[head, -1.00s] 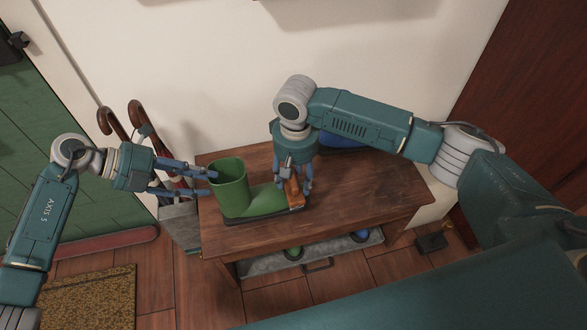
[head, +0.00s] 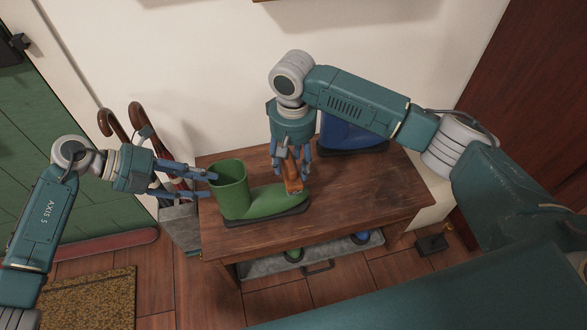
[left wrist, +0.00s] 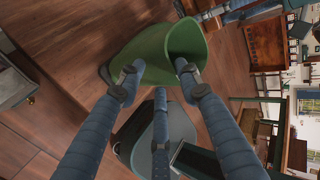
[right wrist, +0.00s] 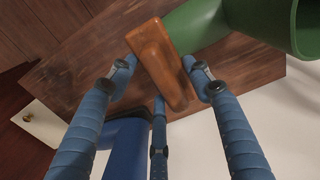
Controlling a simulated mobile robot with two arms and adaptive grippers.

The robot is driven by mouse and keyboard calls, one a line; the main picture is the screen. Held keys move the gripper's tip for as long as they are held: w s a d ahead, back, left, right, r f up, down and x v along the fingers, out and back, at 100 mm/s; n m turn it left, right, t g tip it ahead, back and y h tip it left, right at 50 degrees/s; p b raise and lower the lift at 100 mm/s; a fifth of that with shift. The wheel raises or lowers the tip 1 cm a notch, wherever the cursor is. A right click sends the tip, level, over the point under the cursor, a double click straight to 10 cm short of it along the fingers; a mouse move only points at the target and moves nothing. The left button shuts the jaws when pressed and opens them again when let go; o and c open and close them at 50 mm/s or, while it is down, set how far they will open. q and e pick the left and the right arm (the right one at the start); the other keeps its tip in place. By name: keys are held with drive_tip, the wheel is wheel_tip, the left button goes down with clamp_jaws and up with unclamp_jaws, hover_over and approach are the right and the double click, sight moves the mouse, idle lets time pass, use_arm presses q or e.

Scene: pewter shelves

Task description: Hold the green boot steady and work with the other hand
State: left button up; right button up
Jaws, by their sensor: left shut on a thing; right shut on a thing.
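The green boot (head: 232,186) stands upright on the wooden bench, its toe to the right; it also shows in the left wrist view (left wrist: 150,52). My left gripper (head: 209,186) is shut on the boot's shaft near the top, with fingers on either side. My right gripper (head: 289,163) is shut on an orange-brown wooden brush (head: 292,176), at the back of the boot's toe. The brush lies between the fingers in the right wrist view (right wrist: 160,65). I cannot tell whether the brush touches the boot.
A blue boot (head: 350,138) is at the back of the bench (head: 375,195), beyond my right gripper. Umbrellas with curved handles (head: 113,120) stand left of the bench. A grey tray (head: 265,270) sits below it. The bench's right side is clear.

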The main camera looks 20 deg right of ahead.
drive_tip(key=shift+r, duration=1.95)
use_arm(q)
drive_tip(key=shift+s+f, duration=0.25)
drive_tip(key=shift+f, duration=0.3)
drive_tip(key=o, duration=1.5)
drive_tip(key=shift+c, duration=0.2)
use_arm(e)
drive_tip(key=shift+f, duration=0.1)
use_arm(q)
drive_tip(key=shift+w+r, duration=0.1)
drive_tip(key=shift+w, duration=0.15)
use_arm(e)
drive_tip(key=shift+w, duration=0.15)
use_arm(q)
drive_tip(key=shift+r, duration=0.1)
drive_tip(key=v, duration=1.2)
